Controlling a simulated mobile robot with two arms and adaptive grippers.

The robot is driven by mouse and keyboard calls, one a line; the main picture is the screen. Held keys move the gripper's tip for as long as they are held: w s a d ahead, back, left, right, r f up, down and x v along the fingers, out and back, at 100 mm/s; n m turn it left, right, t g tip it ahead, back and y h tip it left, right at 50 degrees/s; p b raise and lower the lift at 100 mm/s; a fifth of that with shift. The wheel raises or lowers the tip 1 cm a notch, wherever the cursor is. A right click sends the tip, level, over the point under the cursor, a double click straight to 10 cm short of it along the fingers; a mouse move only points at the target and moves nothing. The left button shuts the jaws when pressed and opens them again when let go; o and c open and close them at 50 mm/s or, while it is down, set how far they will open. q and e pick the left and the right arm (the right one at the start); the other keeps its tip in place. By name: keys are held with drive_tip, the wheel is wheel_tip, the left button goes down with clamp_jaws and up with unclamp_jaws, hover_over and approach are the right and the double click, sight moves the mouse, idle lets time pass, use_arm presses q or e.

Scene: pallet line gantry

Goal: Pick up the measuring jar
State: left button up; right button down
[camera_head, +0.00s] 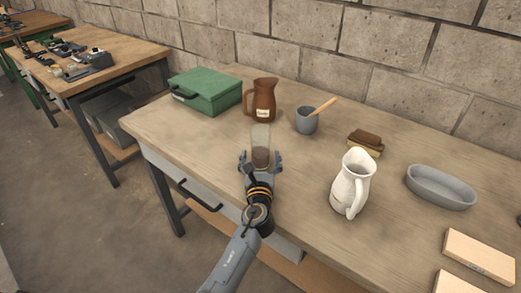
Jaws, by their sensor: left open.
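A pale, see-through vessel (261,132), which looks like the measuring jar, stands on the wooden workbench (200,140) just beyond my left gripper. My left gripper (260,156) is open, with its fingers spread left and right. A dark brown rounded shape shows between the fingers; I cannot tell whether it belongs to the jar. The jar's lower part is partly hidden by the gripper. I cannot tell whether the fingers touch it. My right gripper is not in view.
A brown jug (263,101) stands close behind the jar. A grey mortar with pestle (307,121), a brush (366,141), a white pitcher (351,184) and a grey dish (441,187) are to the right. A green case (206,90) is at left. The bench's left front is clear.

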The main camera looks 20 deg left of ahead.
use_arm(q)
drive_tip(key=x, duration=0.2)
drive_tip(key=shift+w+f, duration=0.1)
drive_tip(key=shift+w, duration=0.2)
drive_tip(key=shift+s, duration=0.1)
drive_tip(key=c, duration=1.4)
drive_tip(key=shift+c, duration=0.2)
